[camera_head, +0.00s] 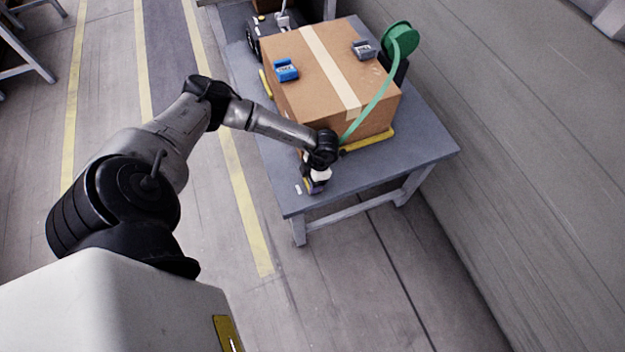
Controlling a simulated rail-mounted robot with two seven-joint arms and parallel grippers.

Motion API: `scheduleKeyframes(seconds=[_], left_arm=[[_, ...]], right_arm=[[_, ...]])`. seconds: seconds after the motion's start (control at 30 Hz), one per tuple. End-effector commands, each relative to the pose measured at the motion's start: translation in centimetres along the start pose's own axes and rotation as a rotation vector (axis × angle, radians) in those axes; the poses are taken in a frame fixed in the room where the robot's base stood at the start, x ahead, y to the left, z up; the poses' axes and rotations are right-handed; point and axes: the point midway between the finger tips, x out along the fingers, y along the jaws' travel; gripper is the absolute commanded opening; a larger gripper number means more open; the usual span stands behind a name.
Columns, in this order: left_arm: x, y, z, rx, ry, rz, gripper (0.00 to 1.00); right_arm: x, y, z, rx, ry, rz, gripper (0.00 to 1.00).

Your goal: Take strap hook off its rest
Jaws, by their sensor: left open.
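My left gripper (317,186) is open over the near-left corner of the grey table (400,165), in front of the cardboard box. It points down, and its fingertips are small and hard to make out. My right gripper is not in view.
The taped cardboard box (310,75) fills most of the table. A dark wheeled device (272,30) stands behind. The table's front right is clear.

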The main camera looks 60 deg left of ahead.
Motion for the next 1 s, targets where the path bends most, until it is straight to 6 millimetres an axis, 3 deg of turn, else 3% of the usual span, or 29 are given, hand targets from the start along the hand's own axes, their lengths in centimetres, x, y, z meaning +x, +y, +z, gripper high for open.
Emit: scheduleKeyframes(seconds=[0.17, 0.83, 1.0], left_arm=[[-0.08, 0.02, 0.01, 0.0, -0.001, 0.0, 0.73], [-0.12, 0.03, 0.02, 0.0, -0.001, 0.0, 0.08], [-0.14, 0.03, 0.04, -0.001, -0.002, 0.0, 0.07]], right_arm=[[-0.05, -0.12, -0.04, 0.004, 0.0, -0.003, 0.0], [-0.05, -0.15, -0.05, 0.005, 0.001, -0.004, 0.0], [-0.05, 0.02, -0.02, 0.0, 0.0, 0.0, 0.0]])
